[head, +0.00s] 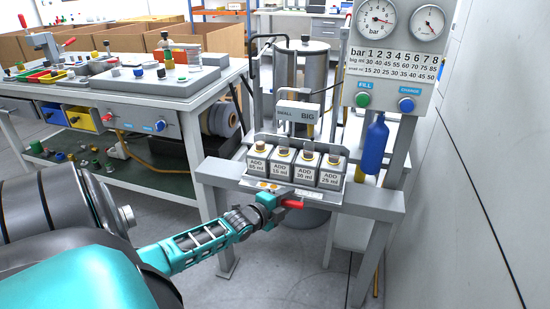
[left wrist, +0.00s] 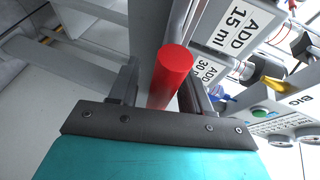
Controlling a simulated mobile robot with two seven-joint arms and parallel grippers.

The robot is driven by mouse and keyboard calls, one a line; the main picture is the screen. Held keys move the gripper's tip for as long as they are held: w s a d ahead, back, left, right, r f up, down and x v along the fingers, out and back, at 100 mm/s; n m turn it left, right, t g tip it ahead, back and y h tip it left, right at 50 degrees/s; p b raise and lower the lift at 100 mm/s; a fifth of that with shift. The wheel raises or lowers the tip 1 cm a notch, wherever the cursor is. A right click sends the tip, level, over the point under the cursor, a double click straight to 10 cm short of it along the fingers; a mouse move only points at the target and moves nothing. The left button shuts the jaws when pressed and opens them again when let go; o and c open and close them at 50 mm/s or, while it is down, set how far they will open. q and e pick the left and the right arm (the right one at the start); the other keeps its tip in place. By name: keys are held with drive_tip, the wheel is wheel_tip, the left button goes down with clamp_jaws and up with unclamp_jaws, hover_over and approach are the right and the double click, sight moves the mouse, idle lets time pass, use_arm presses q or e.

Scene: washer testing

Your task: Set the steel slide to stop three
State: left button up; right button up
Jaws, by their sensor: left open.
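A red handle (head: 292,204) sticks out at the front of the steel test stand, below the row of labelled ADD blocks (head: 294,168). It likely belongs to the steel slide; most of the slide is hidden by my gripper and the stand's front edge. My left gripper (head: 275,205) is at this handle. In the left wrist view the red handle (left wrist: 171,75) stands between the two open fingers, with a finger on each side. I cannot tell whether either finger touches it. Stop numbers cannot be read.
A gauge panel (head: 400,72) with green and blue buttons stands above the stand, beside a blue bottle (head: 376,146). The stand's crossbeam (head: 365,204) runs right of the gripper. A cluttered workbench (head: 150,100) is at left, a wall (head: 490,150) at right.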

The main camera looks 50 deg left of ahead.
use_arm(q)
drive_tip(key=p+v, duration=0.4)
drive_tip(key=v, duration=0.8)
drive_tip(key=shift+s+p, duration=0.25)
drive_tip(key=shift+p, duration=0.1)
